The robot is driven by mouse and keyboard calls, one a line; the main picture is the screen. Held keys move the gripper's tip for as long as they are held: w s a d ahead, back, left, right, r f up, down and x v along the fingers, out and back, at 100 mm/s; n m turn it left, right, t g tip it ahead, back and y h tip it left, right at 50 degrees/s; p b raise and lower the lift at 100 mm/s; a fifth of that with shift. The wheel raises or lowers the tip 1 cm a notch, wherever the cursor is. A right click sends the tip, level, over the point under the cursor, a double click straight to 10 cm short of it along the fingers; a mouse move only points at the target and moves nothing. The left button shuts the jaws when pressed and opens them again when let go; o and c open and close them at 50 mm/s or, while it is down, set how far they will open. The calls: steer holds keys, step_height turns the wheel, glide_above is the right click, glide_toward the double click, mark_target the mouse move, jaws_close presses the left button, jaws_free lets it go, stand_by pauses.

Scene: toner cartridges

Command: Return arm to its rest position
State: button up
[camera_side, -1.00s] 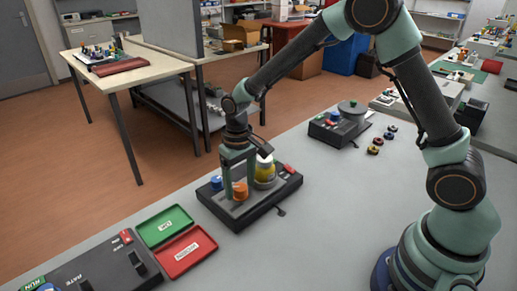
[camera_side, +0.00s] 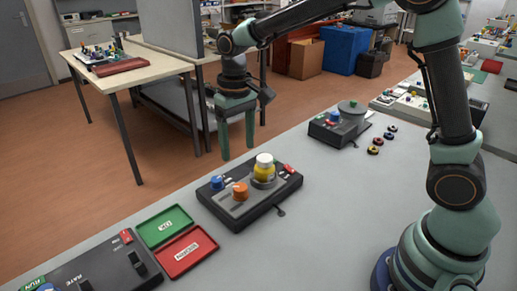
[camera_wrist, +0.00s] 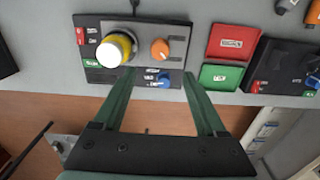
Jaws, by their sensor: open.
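My gripper (camera_side: 237,152) is open and empty, raised above the far edge of the grey table in the side view, its two green fingers apart and pointing down. In the wrist view the fingers of my gripper (camera_wrist: 158,106) are spread, with nothing between them but the table edge and floor beyond. A black device (camera_side: 246,212) stands on the table below and nearer the camera. It carries a yellow and white cartridge (camera_side: 264,169), upright, an orange knob (camera_side: 240,191) and a blue knob (camera_side: 217,182). The cartridge also shows in the wrist view (camera_wrist: 113,51).
A green tray (camera_side: 163,224) and a red tray (camera_side: 187,251) lie to the left of the device. A black control panel (camera_side: 100,268) is at lower left. Another black device (camera_side: 338,128) stands behind right, beside several small rings (camera_side: 376,145).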

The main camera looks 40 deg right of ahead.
steer(key=s+d+r+t, duration=0.2)
steer(key=s+d+r, duration=0.1)
steer(key=s, duration=0.4)
steer(key=s+d+r+t, duration=0.3)
steer(key=s+d+r, duration=0.1)
steer(key=s, duration=0.3)
steer(key=shift+d+t, duration=0.3)
steer(key=shift+d, duration=0.55)
steer(key=shift+s+r, duration=0.1)
steer(key=shift+r, duration=0.05)
